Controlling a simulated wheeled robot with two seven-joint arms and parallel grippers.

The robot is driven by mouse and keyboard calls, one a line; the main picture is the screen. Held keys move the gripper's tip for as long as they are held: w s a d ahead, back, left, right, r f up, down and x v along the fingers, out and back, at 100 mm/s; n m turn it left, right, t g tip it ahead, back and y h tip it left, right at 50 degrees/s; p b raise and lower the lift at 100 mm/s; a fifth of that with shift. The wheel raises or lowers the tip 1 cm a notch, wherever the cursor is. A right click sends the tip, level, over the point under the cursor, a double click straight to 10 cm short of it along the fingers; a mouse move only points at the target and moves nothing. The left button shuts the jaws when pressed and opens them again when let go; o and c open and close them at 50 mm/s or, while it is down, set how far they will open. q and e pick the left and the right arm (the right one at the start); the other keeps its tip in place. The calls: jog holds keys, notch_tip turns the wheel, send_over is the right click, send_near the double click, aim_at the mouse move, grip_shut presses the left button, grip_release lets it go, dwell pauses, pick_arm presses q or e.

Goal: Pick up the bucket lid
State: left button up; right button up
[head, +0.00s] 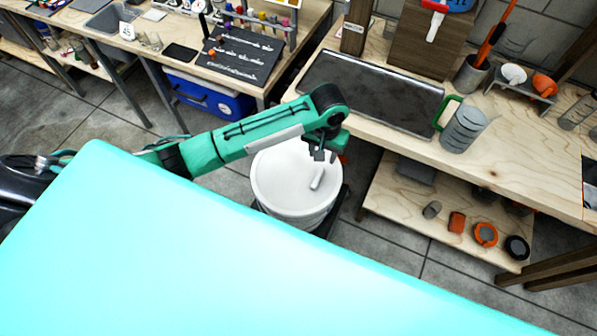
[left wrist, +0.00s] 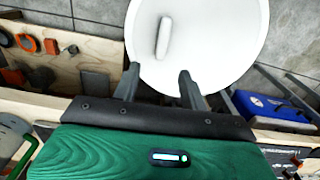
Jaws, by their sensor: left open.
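A white bucket (head: 290,220) stands on the floor with its round white lid (head: 275,183) on top. The lid has a raised bar handle (head: 317,178) near its right side. My left arm reaches in from the left, and my left gripper (head: 324,156) is above the lid, just beyond the handle. In the left wrist view the lid (left wrist: 215,35) fills the top middle, and the handle (left wrist: 163,37) stands ahead of the fingertips. My left gripper (left wrist: 158,80) is open with nothing between its fingers. The right gripper is not in view.
A wooden workbench (head: 420,145) with a dark tray (head: 372,90) and a lower shelf (head: 400,215) of small parts stands right of the bucket. A blue cooler (head: 207,97) sits under the back bench. Open floor (head: 85,130) lies at left.

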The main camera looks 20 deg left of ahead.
pick_arm(q)
send_over(318, 176)
jog(key=f, duration=0.6)
jog(key=shift+w+d+f+p, duration=0.1)
jog(key=shift+w+d+p, duration=0.05)
jog(key=shift+w+p, duration=0.15)
jog(key=f, duration=0.1)
jog(key=f+p, duration=0.1)
jog(key=f, duration=0.2)
jog(key=shift+s+a, duration=0.25)
jog(key=shift+s, duration=0.15)
jog(key=shift+f, duration=0.65)
grip_shut()
jog(key=shift+r, duration=0.1)
